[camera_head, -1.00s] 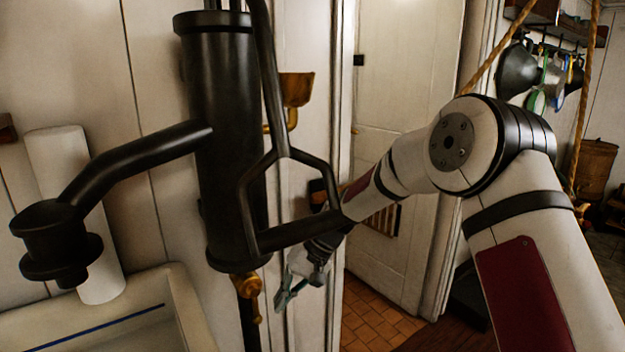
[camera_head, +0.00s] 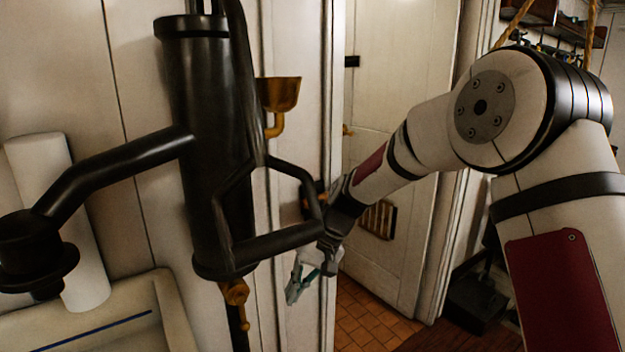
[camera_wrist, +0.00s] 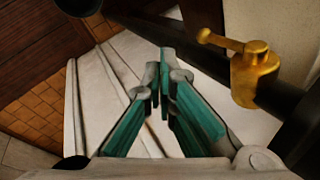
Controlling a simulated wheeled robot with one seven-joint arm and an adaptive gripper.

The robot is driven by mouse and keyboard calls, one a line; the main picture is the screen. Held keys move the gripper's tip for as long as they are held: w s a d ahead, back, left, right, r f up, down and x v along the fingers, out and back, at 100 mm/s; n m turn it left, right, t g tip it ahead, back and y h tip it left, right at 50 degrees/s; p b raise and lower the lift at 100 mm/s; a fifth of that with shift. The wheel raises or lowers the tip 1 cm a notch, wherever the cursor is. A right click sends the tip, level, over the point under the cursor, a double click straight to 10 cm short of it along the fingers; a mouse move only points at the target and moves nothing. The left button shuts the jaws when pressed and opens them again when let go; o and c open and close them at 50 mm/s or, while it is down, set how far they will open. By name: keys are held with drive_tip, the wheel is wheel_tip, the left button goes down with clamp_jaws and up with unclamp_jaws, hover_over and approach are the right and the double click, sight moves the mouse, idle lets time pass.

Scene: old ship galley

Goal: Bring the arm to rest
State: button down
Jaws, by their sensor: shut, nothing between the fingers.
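My gripper (camera_head: 300,283) hangs at the end of my arm, low and just right of the black hand pump (camera_head: 215,150), in front of the white door frame. It also shows in the wrist view (camera_wrist: 162,60), where its teal-lined fingers come together at the tips. It is shut with nothing between the fingers. My arm comes in from the right, bends at a high elbow and slopes down to the left. The pump's black handle passes close to my wrist in the head view; the gap between them cannot be told.
A brass tap (camera_wrist: 255,72) on a black pipe is at the right of the wrist view. A pale sink (camera_head: 165,312) and a white roll (camera_head: 60,215) are at the left. A white door (camera_head: 400,75) stands behind my arm. Tiled floor (camera_head: 365,320) lies below it.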

drive_tip(key=s+d+r+t+h+p, duration=0.3)
drive_tip(key=s+d+r, duration=1)
drive_tip(key=s+r, duration=0.3)
drive_tip(key=s+d+r+p, duration=0.1)
drive_tip(key=s+d+r, duration=0.1)
drive_tip(key=s, duration=0.4)
drive_tip(key=s+d+r+m+t+h+p, duration=0.1)
drive_tip(key=s+d+r, duration=0.1)
drive_tip(key=s+d, duration=0.2)
drive_tip(key=s+d+r+m+t+h+p, duration=0.1)
drive_tip(key=s+d, duration=0.3)
drive_tip(key=s, duration=0.4)
drive_tip(key=shift+s+r+p, duration=0.35)
drive_tip(key=shift+r+p, duration=0.05)
drive_tip(key=shift+r, duration=0.25)
drive_tip(key=shift+a, duration=0.1)
